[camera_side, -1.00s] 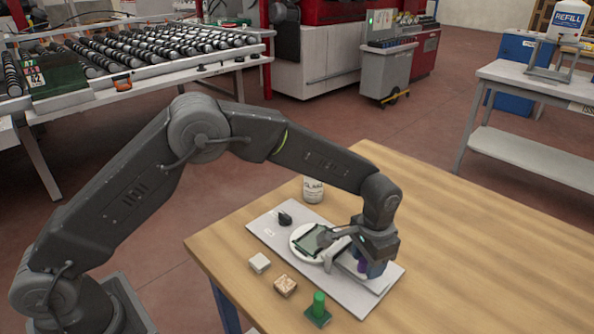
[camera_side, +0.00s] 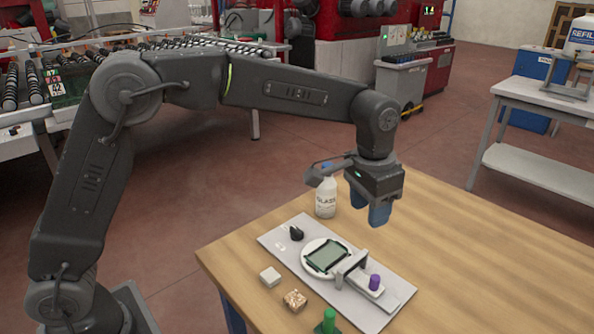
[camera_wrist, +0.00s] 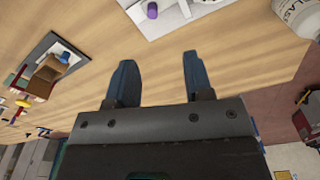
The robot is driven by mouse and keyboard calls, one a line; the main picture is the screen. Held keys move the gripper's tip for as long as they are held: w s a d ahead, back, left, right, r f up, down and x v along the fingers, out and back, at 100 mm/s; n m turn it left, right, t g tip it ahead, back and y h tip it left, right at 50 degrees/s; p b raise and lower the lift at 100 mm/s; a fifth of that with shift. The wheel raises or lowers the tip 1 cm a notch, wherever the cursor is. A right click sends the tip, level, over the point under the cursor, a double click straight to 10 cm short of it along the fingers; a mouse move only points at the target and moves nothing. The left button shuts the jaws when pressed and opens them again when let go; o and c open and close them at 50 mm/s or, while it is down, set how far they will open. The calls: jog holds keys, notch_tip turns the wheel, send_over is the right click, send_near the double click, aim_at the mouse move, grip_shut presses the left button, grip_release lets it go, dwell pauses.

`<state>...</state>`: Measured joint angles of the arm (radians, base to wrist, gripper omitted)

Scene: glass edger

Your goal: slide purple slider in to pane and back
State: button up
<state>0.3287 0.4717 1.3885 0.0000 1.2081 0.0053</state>
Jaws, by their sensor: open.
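The purple slider (camera_side: 374,282) stands upright on a light carriage at the right end of the grey base plate (camera_side: 389,314). It also shows near the top of the wrist view (camera_wrist: 152,10). The glass pane (camera_side: 326,257) lies on a round white disc (camera_side: 310,267) in the middle of the plate, with a grey bridge (camera_side: 350,265) between pane and slider. My gripper (camera_side: 380,218) is raised above the table, behind the slider and clear of it. In the wrist view its blue fingers (camera_wrist: 155,80) are apart with nothing between them.
A black knob (camera_side: 296,233) sits at the plate's far left. A white bottle (camera_side: 326,198) stands behind. A white block (camera_side: 270,276), a brown block (camera_side: 295,299) and a green peg (camera_side: 329,320) line the front. Table to the right is clear.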

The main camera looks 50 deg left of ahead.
jog(key=s+a+r+n+t, duration=0.1)
jog(key=s+a+r+t, duration=0.1)
jog(key=s+a+r, duration=0.5)
jog(key=shift+s+a+n, duration=0.3)
jog(key=shift+s+a, duration=0.4)
jog(key=shift+s, duration=0.6)
jog(key=m+g, duration=0.2)
jog(key=g, duration=0.1)
send_over(376, 278)
notch_tip(376, 278, down, 12)
notch_tip(376, 278, down, 14)
jog(key=shift+r, duration=0.1)
jog(key=shift+c, duration=0.5)
grip_shut()
